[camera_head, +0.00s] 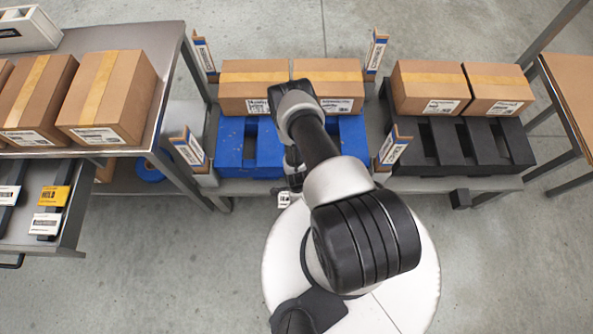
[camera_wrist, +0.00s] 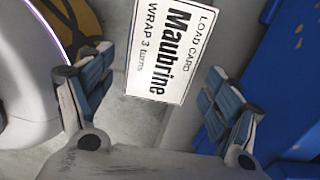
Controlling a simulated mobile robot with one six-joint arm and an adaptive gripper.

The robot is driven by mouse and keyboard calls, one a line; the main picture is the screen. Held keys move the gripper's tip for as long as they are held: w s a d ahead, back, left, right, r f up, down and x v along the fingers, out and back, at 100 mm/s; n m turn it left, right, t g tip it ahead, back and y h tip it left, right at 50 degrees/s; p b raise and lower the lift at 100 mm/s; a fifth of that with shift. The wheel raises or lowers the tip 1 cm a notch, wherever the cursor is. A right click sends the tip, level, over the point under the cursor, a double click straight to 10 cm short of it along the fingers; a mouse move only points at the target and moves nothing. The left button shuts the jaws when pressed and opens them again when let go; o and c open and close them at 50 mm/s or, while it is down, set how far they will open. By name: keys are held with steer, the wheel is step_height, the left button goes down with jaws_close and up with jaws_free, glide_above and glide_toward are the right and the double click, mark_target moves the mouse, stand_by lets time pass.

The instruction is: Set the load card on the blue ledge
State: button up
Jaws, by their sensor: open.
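The load card (camera_wrist: 170,48), white with black print reading "Maubrine" and "WRAP 3 turns", shows tilted in the wrist view. My gripper (camera_wrist: 157,75) is open, with a finger on each side of the card's near end and gaps between. A small printed white card (camera_head: 284,200) shows in the head view at the front of the bench, beside my arm. I cannot tell what supports it. Blue slotted platform (camera_head: 232,148) stands behind it, and blue also fills the wrist view's right side (camera_wrist: 285,85). My gripper is mostly hidden by my arm in the head view.
Cartons (camera_head: 253,82) stand on the blue platform, others (camera_head: 430,85) on a black one (camera_head: 450,140). Upright labelled posts (camera_head: 190,148) flank the blue platform. At left, a steel table (camera_head: 160,45) holds boxes, above a drawer with cards, one yellow (camera_head: 54,196).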

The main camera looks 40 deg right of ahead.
steer(key=w+r+n+t+p, duration=0.1)
steer(key=w+r+n+p, duration=0.3)
steer(key=r, duration=1.2)
steer(key=w+r+n+b, duration=0.1)
steer(key=w+r+n, duration=0.35)
steer(key=r, duration=1.15)
steer(key=w+r+n+t+p, duration=0.15)
steer(key=w+r, duration=0.55)
steer(key=r, duration=0.9)
steer(key=s+a+r+n, duration=0.3)
steer(key=s+r+n, duration=0.1)
steer(key=r, duration=0.7)
steer(key=s+a+r+n, duration=0.3)
steer(key=s+r, duration=0.1)
steer(key=r, duration=0.6)
steer(key=s+a+r+n+t, duration=0.1)
steer(key=s+r+n, duration=0.3)
steer(key=s, duration=0.3)
steer(key=s+a+r+n+t, duration=0.1)
steer(key=s+a+r+n, duration=0.1)
steer(key=s, duration=0.6)
step_height(320, 180, up, 2)
steer(key=shift+r+n, duration=0.15)
steer(key=shift+n, duration=0.75)
